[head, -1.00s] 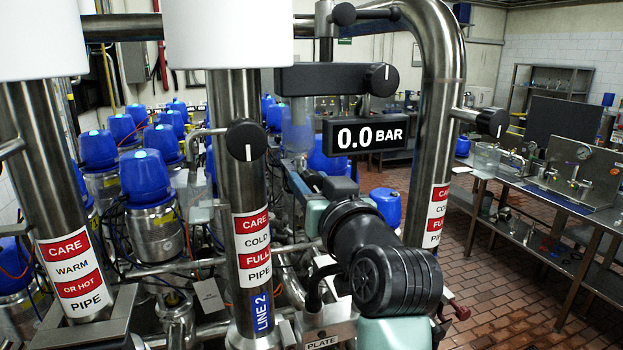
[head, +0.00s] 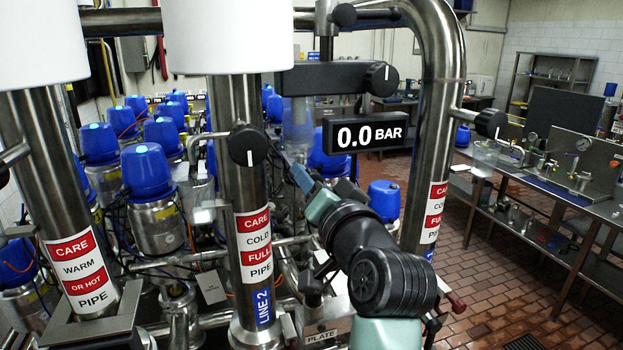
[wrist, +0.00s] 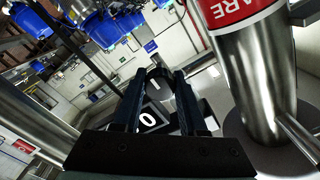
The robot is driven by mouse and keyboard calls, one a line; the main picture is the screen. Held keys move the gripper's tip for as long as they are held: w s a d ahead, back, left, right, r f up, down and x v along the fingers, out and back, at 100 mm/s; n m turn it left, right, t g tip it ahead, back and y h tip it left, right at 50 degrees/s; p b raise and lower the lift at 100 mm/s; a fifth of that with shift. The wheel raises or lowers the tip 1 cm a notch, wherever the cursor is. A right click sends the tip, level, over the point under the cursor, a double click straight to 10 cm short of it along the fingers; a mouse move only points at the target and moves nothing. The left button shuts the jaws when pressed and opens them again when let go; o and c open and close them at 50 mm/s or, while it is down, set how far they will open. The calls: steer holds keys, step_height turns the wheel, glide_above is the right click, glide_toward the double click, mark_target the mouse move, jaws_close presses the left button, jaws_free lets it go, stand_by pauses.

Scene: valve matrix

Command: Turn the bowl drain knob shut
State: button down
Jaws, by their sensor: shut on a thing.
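In the wrist view, a dark round knob (wrist: 157,75) with a short white mark shows between the tips of my gripper (wrist: 159,80). The two dark fingers are closed on its sides. No name is readable on it, so I cannot tell from lettering that it is the bowl drain knob. Part of a black display with a white 0 (wrist: 148,120) shows between the fingers. In the head view, my forearm hides much of the area around my gripper, and the held knob cannot be made out there.
A steel pipe (head: 238,190) with a black knob (head: 248,145) stands left of my arm. A curved pipe (head: 433,160) stands to the right. The 0.0 BAR display (head: 368,133) hangs between them, below another knob (head: 381,79). Tiled floor (head: 480,260) is open at right.

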steer(key=shift+f, duration=0.1)
steer(key=shift+c, duration=2.2)
jaws_free()
steer(key=shift+s, duration=0.1)
steer(key=b+v, duration=0.5)
steer(key=v, duration=0.8)
